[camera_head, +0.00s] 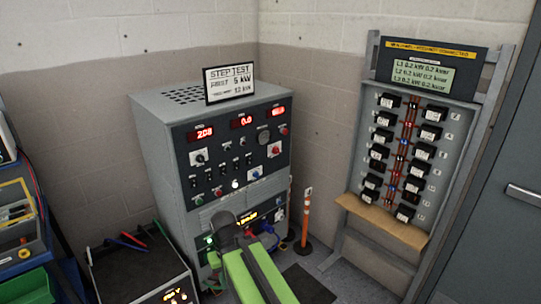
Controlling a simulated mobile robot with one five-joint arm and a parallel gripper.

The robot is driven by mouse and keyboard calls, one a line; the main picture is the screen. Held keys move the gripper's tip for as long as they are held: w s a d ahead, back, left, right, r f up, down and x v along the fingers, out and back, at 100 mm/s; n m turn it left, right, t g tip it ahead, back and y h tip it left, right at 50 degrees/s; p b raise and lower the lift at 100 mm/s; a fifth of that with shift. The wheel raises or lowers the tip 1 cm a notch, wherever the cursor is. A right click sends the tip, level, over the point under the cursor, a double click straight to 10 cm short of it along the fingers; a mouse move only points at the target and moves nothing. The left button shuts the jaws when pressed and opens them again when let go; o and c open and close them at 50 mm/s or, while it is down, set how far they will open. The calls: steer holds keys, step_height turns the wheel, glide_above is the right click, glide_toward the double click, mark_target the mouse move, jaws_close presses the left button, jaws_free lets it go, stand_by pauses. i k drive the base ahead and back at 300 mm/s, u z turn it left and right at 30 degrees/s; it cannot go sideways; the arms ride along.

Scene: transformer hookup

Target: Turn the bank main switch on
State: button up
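The load bank is a grey cabinet (160,130) with a dark front panel and red number displays. A black rotary knob on a white plate (199,157) sits at the panel's left. A red rotary knob on a white plate (274,149) sits at its right. Rows of small switches lie between and below them. The labels are too small to read, so I cannot tell which one is the bank main switch. My green arm reaches up from the bottom, and my gripper (238,230) is in front of the cabinet's lower section. Its fingers cannot be made out.
A "STEP TEST" sign (229,83) stands on the cabinet. A rack (353,165) of black modules stands at right, beside a grey door (500,210). An orange post (306,215) stands between. A dark box (140,268) and blue shelving with bins (28,243) are at left.

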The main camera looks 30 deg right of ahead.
mark_target(275, 150)
steer(key=z, duration=0.05)
steer(key=i, duration=2)
steer(key=u, duration=0.05)
